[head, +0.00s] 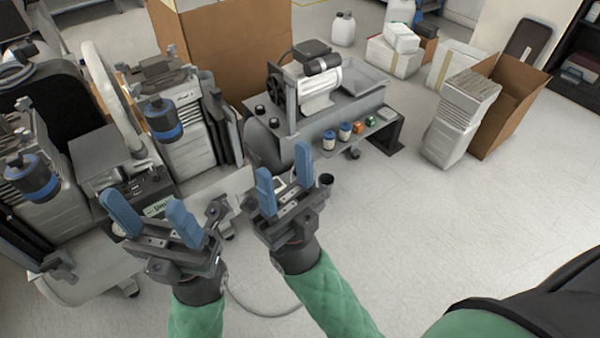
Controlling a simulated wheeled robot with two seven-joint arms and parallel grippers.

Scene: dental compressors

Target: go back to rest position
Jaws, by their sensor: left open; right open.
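My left gripper (150,217) has blue fingers spread apart with nothing between them. It is in front of the grey dental machines at the left. My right gripper (284,184) is close to its right, also open and empty, in front of the grey compressor (318,84) on its bench. Both forearms, in green sleeves, come up from the bottom of the head view. Parts of the equipment behind the grippers are hidden by them.
Grey units with blue-banded cylinders (163,119) crowd the left. A large cardboard box (215,45) stands behind. Small jars (345,131) sit on the bench's front ledge. An open cardboard box (512,100) and a white container (450,135) stand at right. The floor (450,220) at right is clear.

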